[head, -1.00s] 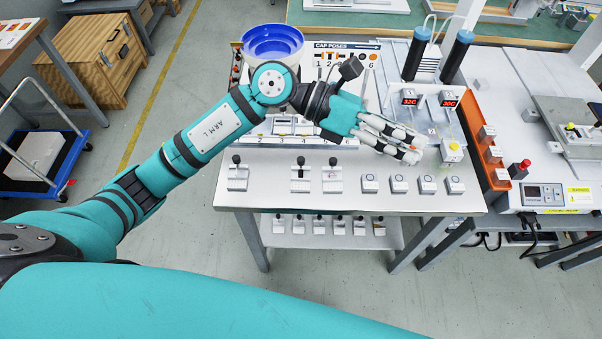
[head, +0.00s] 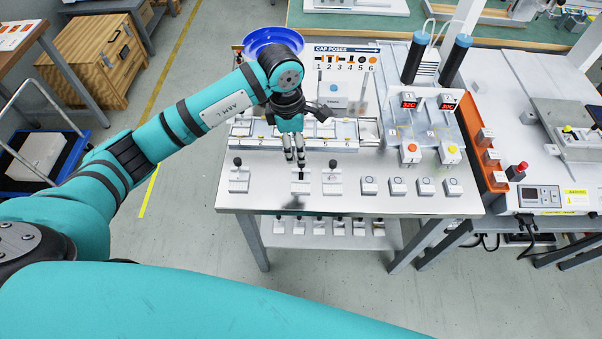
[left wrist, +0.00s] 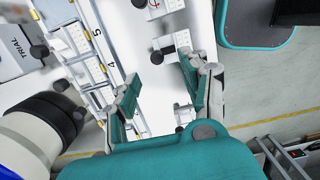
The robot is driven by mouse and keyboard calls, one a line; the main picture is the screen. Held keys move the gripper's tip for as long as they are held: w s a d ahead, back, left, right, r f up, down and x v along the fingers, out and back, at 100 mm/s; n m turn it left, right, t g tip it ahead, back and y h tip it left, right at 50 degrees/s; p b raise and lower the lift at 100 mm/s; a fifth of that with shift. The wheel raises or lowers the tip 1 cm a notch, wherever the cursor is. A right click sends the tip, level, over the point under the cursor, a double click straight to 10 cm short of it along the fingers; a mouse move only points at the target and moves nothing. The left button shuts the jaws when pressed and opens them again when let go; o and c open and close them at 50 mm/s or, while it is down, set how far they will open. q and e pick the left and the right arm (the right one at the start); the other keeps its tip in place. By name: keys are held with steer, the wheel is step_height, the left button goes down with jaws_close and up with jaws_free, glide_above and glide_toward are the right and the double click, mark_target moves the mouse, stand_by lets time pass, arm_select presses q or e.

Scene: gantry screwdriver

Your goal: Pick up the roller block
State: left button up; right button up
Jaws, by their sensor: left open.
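Several small white blocks stand along the front of the white table. Three at the left carry dark tops: a left block (head: 239,183), a middle block (head: 300,186) and a right block (head: 333,186). I cannot tell for certain which is the roller block. My left gripper (head: 294,160) points down just above and behind the middle block, open and apparently empty. In the left wrist view its spread fingers (left wrist: 160,92) show with white blocks (left wrist: 176,42) beyond them, partly hidden by the fingers. My right gripper is not in view.
A numbered rail tray (head: 240,130) lies behind the gripper, with a blue bowl (head: 262,36) further back. Blocks with round marks (head: 398,187) stand to the right. An orange rack (head: 484,150) and two dark cylinders (head: 415,55) stand right.

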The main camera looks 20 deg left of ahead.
mark_target(301, 176)
arm_select(q)
steer(key=f, duration=0.2)
steer(key=shift+d+f, duration=0.2)
steer(key=shift+f, duration=0.15)
steer(key=f, duration=0.1)
steer(key=f+p, duration=0.1)
steer(key=f, duration=0.2)
steer(key=shift+w+d+p, duration=0.2)
steer(key=shift+w+p, duration=0.1)
steer(key=shift+f, duration=0.6)
jaws_close()
